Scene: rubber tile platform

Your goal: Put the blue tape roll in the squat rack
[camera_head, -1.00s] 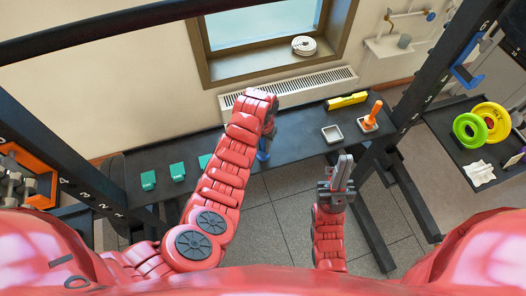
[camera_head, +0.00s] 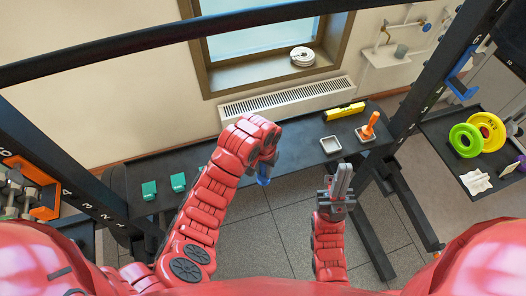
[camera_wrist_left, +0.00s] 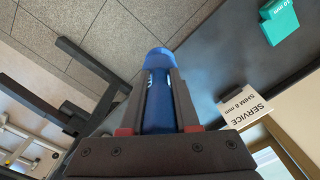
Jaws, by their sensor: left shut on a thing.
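My left gripper (camera_head: 264,168) is shut on a blue thing (camera_head: 264,175), apparently the blue tape roll, at the near edge of the dark bench. In the left wrist view the blue roll (camera_wrist_left: 158,105) sits between the two fingers, with a rounded blue end past the fingertips. The fingers hide part of its shape. The squat rack is a black frame with a left upright (camera_head: 62,172), a right upright (camera_head: 440,82) and a top bar (camera_head: 130,43). My right gripper (camera_head: 341,180) looks shut and empty, in front of the bench.
On the bench (camera_head: 290,140) are teal blocks (camera_head: 178,182), a small white tray (camera_head: 330,145), an orange-handled tool (camera_head: 369,124) and a yellow level (camera_head: 344,112). A shelf at right holds green and yellow rings (camera_head: 466,140). A white "SERVICE" card (camera_wrist_left: 246,105) lies near the left gripper.

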